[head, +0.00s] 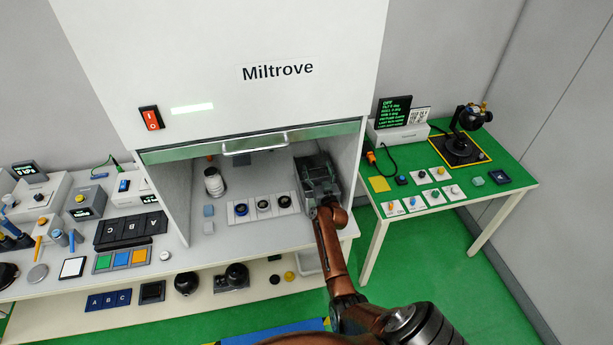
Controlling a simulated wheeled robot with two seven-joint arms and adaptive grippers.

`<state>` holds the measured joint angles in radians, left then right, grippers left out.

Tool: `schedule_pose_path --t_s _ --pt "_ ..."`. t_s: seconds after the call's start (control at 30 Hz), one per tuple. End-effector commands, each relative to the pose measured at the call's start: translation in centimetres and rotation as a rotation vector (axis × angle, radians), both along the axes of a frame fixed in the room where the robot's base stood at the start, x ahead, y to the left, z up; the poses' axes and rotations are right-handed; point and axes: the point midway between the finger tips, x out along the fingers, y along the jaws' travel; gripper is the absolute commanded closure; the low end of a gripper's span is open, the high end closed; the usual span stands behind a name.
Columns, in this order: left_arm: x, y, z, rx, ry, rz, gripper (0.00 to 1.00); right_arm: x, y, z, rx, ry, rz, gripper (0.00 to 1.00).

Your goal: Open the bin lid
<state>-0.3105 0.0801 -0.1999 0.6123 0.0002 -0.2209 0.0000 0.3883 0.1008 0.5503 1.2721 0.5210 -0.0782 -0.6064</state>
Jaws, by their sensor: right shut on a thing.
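The bin (303,164) looks like a dark grey box inside the right side of the white Miltrove cabinet, against its side wall. My right arm, copper-coloured, reaches in from the lower right. My right gripper (319,183) is at the bin and shut on what appears to be its lid. The dark gripper and dark bin blend together, so the fingertips, the exact grip and how far the lid is raised are hard to make out. My left gripper is not in view.
Inside stand a white jar (213,183) and a strip with several dark rings (263,207). A green-topped table (500,200) with devices stands to the right. Green floor between them is free.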

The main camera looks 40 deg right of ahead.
Motion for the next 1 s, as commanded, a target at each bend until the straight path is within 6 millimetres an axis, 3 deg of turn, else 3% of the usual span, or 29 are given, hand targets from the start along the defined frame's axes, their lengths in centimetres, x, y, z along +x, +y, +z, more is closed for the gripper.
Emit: schedule_pose_path --t_s 0.2,0.23,0.33,0.53,0.63,0.73,1.0 --pt "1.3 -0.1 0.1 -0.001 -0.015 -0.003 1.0 0.1 0.3 -0.1 0.005 0.001 0.004 0.8" --pt "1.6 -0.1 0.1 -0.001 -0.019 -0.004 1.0 0.1 0.3 -0.1 0.006 0.001 0.004 0.35" --pt "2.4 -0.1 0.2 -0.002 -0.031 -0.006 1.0 0.1 0.3 -0.1 0.005 0.001 0.004 0.28" --pt "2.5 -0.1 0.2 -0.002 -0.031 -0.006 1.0 0.1 0.2 0.0 0.003 0.0 0.003 0.28" --pt "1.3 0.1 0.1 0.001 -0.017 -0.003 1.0 0.0 0.3 0.0 0.003 0.0 0.003 0.28" --pt "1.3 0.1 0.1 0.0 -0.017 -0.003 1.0 -0.6 0.5 -0.1 0.004 0.001 0.003 0.28" --pt "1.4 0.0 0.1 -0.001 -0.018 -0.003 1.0 -5.1 2.4 -0.3 0.003 0.003 0.003 0.28"
